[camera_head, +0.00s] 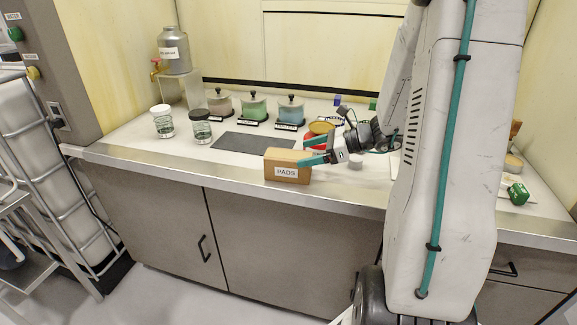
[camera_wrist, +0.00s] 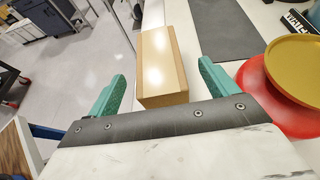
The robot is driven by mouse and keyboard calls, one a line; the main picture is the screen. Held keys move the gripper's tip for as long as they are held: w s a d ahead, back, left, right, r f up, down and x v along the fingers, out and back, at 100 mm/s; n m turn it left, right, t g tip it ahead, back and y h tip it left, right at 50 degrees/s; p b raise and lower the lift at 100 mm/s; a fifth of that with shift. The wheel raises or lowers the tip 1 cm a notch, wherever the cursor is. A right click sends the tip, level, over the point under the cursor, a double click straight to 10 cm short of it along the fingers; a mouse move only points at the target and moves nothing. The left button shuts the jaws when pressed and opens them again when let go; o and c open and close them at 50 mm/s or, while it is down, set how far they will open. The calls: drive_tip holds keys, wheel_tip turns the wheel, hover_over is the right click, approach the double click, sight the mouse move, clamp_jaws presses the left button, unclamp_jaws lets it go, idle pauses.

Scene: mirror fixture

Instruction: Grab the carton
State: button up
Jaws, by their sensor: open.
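The carton (camera_head: 288,172) is a brown box with a white PADS label, standing on the bench near its front edge. In the wrist view the carton (camera_wrist: 163,62) lies straight ahead, its near end showing between the two teal fingers. My gripper (camera_head: 306,152) is open at the carton's right end, and one finger overlaps that end in the head view. In the wrist view my gripper (camera_wrist: 163,80) shows a gap on both sides of the carton. I cannot tell whether the fingertips are level with the carton or above it.
A dark mat (camera_head: 241,143) lies behind the carton. A red dish (camera_wrist: 285,95) with a yellow round piece (camera_wrist: 298,68) sits close to my right finger. Two glass jars (camera_head: 201,127) and several lidded pots (camera_head: 253,107) stand farther back. The bench left of the carton is clear.

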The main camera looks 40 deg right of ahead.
sight(293, 155)
drive_tip(key=x, duration=0.5)
drive_tip(key=shift+w+a, duration=0.15)
drive_tip(key=shift+a, duration=0.1)
drive_tip(key=c, duration=1.2)
drive_tip(key=shift+r, duration=0.1)
